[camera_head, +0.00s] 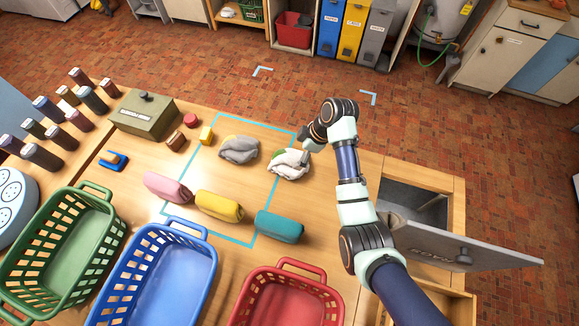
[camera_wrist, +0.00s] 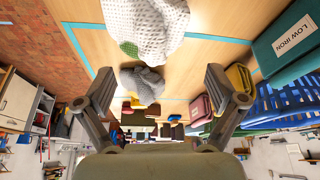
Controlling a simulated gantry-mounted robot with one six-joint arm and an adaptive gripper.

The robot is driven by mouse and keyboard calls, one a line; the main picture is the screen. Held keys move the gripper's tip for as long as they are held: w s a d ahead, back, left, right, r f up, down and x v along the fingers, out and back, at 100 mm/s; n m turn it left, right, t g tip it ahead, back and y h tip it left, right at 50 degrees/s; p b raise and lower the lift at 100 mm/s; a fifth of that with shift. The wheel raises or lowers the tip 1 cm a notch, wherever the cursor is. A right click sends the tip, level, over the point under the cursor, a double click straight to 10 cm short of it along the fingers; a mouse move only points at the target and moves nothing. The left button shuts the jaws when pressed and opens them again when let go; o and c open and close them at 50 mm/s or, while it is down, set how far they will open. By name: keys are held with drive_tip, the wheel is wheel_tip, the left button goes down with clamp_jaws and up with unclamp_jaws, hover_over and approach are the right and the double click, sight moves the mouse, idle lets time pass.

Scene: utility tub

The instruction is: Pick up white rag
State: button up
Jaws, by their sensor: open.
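The white rag (camera_head: 290,164) lies crumpled on the wooden table, near the right side of the blue taped outline. In the wrist view the white rag (camera_wrist: 146,24) is large, knit-textured and has a green patch; its top is cut off by the frame edge. My gripper (camera_wrist: 160,84) has its two fingers spread wide, with nothing held between them. In the head view my wrist is at the rag's upper right, and its fingers are hard to make out there. The rag appears beyond the fingertips.
A grey rag (camera_head: 239,149) lies just left of the white one. Rolled pink (camera_head: 167,187), yellow (camera_head: 219,205) and teal (camera_head: 279,226) cloths lie nearer the baskets. Green (camera_head: 22,263), blue (camera_head: 185,282) and red (camera_head: 312,303) baskets line the front. A grey panel (camera_head: 470,246) sticks out right.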

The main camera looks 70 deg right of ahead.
sight(292, 161)
drive_tip(key=b+x, duration=0.1)
drive_tip(key=x, duration=0.6)
drive_tip(key=shift+w+f, duration=0.2)
drive_tip(key=shift+f, duration=0.15)
drive_tip(key=shift+d, duration=0.1)
drive_tip(key=c, duration=1.6)
